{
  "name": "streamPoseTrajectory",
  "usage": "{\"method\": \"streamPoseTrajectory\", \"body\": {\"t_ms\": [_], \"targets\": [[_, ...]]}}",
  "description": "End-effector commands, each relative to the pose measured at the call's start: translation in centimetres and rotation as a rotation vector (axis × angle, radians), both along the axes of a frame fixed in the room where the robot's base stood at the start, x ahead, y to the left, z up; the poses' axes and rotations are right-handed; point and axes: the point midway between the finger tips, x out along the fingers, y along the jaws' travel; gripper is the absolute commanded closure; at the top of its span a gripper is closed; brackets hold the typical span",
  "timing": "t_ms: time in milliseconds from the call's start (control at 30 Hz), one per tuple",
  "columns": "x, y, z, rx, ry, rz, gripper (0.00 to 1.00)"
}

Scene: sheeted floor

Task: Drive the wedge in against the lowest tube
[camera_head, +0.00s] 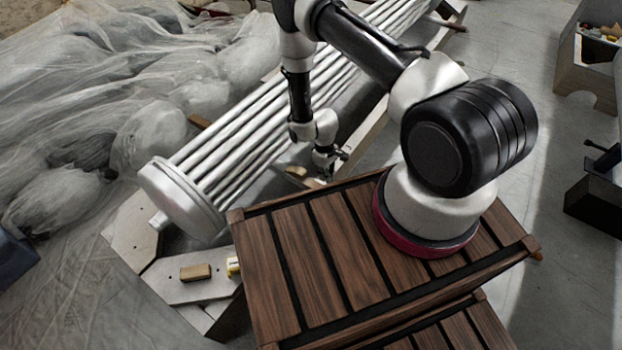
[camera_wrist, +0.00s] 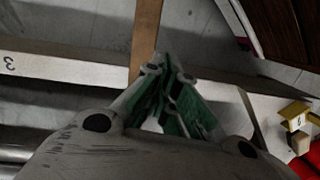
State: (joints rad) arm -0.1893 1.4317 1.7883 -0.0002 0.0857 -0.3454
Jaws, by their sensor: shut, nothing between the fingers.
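A bundle of long silver tubes (camera_head: 262,128) runs diagonally in the head view, with a round end plate (camera_head: 182,200) at its near end. Tubes also show at the lower left of the wrist view (camera_wrist: 14,155). I cannot tell which tube is lowest. A small wooden block (camera_head: 297,171) lies beside the bundle by my gripper (camera_head: 327,176); another (camera_head: 196,272) lies on the near pale plate. I cannot tell which is the wedge. In the wrist view my gripper's green-padded fingers (camera_wrist: 168,88) are together and empty, in front of a brown wooden strip (camera_wrist: 146,38).
Plastic sheeting (camera_head: 120,80) covers lumpy things at left. A pale beam (camera_wrist: 75,72) marked 3 crosses the wrist view.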

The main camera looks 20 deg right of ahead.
Motion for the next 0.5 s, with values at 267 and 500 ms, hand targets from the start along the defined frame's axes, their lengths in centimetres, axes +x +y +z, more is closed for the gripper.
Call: {"method": "streamPoseTrajectory", "body": {"t_ms": [267,500], "targets": [[4.8,0.9,-0.5,0.039,-0.163,0.095,1.00],[4.6,0.9,-4.5,0.038,-0.159,0.095,1.00]]}}
